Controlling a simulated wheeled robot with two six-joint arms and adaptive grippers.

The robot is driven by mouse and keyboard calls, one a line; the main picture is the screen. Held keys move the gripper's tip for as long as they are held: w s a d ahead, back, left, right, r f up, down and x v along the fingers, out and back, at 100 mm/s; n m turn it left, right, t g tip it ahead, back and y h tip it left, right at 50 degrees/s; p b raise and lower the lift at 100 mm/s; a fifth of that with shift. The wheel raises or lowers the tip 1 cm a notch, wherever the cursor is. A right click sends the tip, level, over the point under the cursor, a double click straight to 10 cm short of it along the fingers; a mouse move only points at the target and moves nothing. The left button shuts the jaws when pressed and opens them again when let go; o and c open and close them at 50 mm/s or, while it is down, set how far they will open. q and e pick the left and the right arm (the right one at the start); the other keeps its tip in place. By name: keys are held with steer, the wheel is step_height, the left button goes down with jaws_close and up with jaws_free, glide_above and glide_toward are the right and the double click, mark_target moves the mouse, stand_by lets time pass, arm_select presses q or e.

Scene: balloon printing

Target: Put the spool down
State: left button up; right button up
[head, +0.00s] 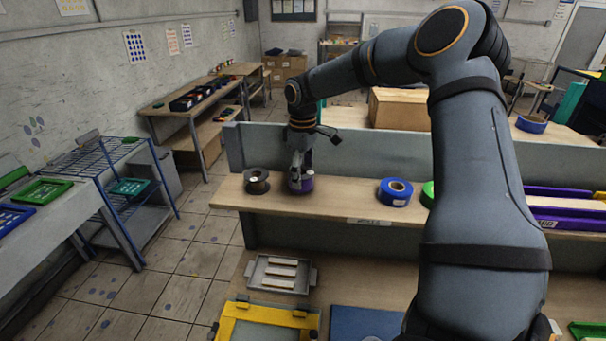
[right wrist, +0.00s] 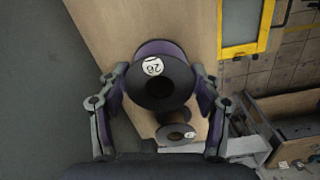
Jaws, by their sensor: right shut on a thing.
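A purple spool (head: 307,184) is at the left part of the wooden shelf, in the grip of my right gripper (head: 300,172), which reaches down from above. In the right wrist view the spool (right wrist: 162,84) shows its dark end with a round white label marked 26, and the fingers of the right gripper (right wrist: 158,100) close on it from both sides. The spool looks upright and at shelf height; I cannot tell whether its base touches the board. A dark spool (head: 257,181) stands on the shelf just to its left. My left gripper is not in view.
The wooden shelf (head: 345,203) also holds a blue roll (head: 395,192) and a green roll (head: 428,194) to the right. Bare board lies between the purple spool and the blue roll. A grey tray (head: 281,274) and a yellow frame (head: 265,325) lie on the lower table.

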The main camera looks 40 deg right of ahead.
steer(key=shift+f, duration=0.65)
steer(key=shift+w+d+f, duration=0.1)
steer(key=shift+w+f, duration=0.1)
steer(key=shift+f, duration=0.1)
steer(key=shift+d+f, duration=0.1)
steer(key=o, duration=0.9)
steer(key=shift+s, duration=0.1)
steer(key=shift+o, duration=1.1)
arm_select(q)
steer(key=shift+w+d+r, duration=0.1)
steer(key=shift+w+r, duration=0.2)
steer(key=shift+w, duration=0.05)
